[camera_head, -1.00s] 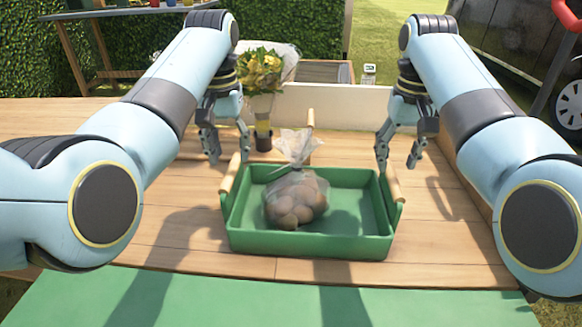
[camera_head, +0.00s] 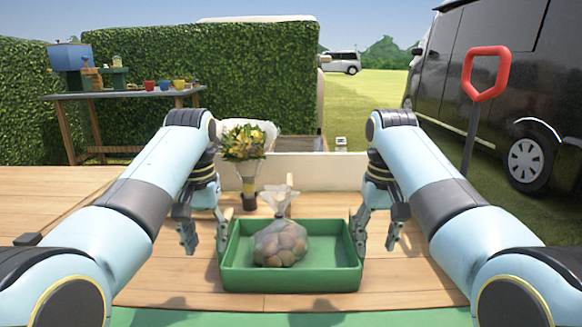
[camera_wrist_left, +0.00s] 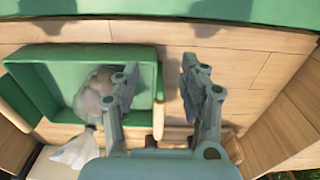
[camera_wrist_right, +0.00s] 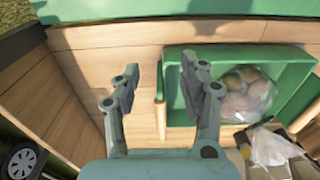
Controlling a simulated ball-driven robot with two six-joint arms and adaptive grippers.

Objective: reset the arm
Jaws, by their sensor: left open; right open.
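My left gripper (camera_head: 205,236) is open and empty just left of the green tray (camera_head: 290,283), above the wooden table. It also shows open in the left wrist view (camera_wrist_left: 158,85), with one finger over the tray's edge. My right gripper (camera_head: 378,236) is open and empty at the tray's right side. It shows open in the right wrist view (camera_wrist_right: 160,85), with the tray's wooden handle (camera_wrist_right: 160,105) between its fingers. A clear bag of brown round items (camera_head: 280,244) sits in the tray and is held by neither gripper.
A bouquet of yellow flowers (camera_head: 243,150) stands behind the tray. A low pale board (camera_head: 320,171) runs along the back. A hedge, a black van (camera_head: 530,90) and a red-handled tool (camera_head: 486,75) are farther off.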

